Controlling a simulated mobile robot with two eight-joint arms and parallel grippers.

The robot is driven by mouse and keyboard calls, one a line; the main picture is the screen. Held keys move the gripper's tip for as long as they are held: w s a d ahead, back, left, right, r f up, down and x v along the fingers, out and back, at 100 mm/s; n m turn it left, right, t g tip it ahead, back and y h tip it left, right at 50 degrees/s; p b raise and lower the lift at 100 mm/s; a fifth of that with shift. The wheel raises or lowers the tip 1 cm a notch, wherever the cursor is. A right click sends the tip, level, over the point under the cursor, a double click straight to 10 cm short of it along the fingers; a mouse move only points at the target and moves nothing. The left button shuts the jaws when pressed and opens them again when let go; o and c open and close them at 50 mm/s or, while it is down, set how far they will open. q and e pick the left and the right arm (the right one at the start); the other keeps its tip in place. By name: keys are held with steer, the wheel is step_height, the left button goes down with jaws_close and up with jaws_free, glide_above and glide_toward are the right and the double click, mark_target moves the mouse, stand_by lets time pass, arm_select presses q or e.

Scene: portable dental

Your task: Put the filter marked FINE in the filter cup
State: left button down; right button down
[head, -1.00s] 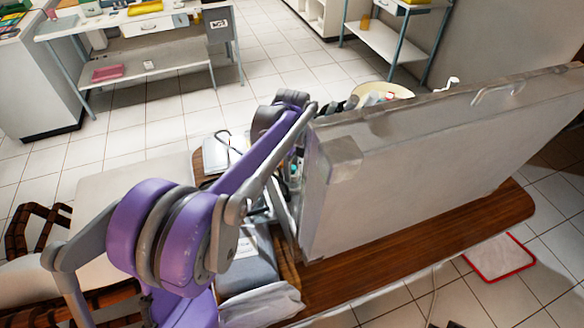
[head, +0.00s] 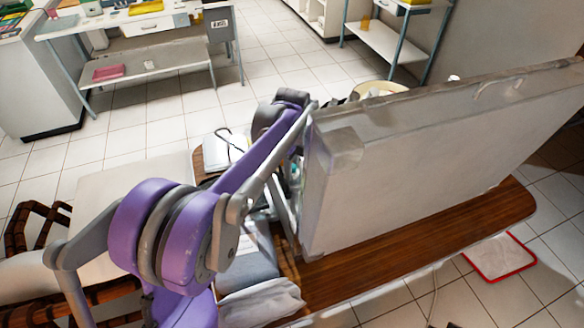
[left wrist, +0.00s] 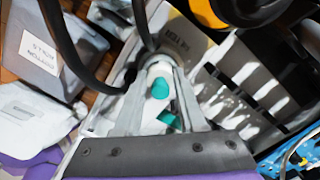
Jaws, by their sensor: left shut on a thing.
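In the head view my left arm reaches down beside the raised lid of the grey case (head: 420,170), and the lid hides its gripper. In the left wrist view the left gripper (left wrist: 157,62) has its two grey fingers closed together at their tips. A small white piece with teal parts (left wrist: 160,88) shows between the fingers. I cannot tell whether it is held or lies behind them, and no FINE mark is readable. I cannot make out the filter cup. My right gripper is not in view.
Black tubes (left wrist: 62,40) curve close by the fingertips. A box labelled for cotton rolls (left wrist: 38,48) lies left, a slotted grey rack (left wrist: 245,75) right. The case stands on a wooden tabletop (head: 425,235). A red-edged cloth (head: 500,257) lies on the floor.

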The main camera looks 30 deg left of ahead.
mark_target(293, 167)
arm_select(q)
steer(key=shift+s+d+f+b, duration=0.15)
steer(key=shift+s+d+f, duration=0.1)
steer(key=shift+f, duration=0.3)
steer(key=shift+s+d+f+b, duration=0.1)
steer(key=shift+d+f+b, duration=0.1)
steer(key=shift+f, duration=0.35)
steer(key=shift+c, duration=2.2)
jaws_free()
steer(key=r, duration=0.7)
steer(key=r+p, duration=0.1)
steer(key=r, duration=0.3)
steer(key=shift+w+a+r, duration=0.2)
steer(key=shift+a+r, duration=0.05)
steer(key=shift+w+a+r, duration=0.1)
steer(key=shift+w+r, duration=0.05)
steer(key=shift+r, duration=0.6)
